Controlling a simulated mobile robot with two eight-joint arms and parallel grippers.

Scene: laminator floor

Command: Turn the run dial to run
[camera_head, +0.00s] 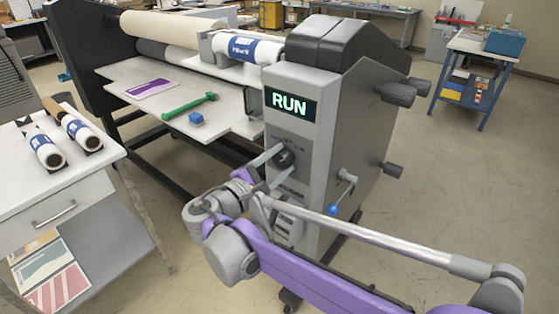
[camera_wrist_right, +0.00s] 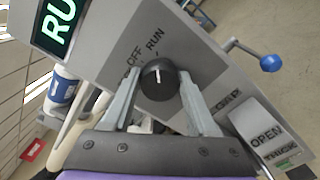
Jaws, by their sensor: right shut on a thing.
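The run dial (camera_head: 286,158) is a round black knob on the grey front panel of the laminator. In the right wrist view the run dial (camera_wrist_right: 158,82) has a white mark pointing up, toward the printed word RUN, with OFF to its left. The display (camera_head: 290,104) above it shows RUN in bright letters. My right gripper (camera_head: 278,162) is shut on the dial, with one finger on each side; both fingers of the right gripper (camera_wrist_right: 158,88) also show in the wrist view. My left gripper is not in view.
The feed table (camera_head: 225,118) holds a green tool and a blue block. A cabinet (camera_head: 60,190) with rolls stands at left.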

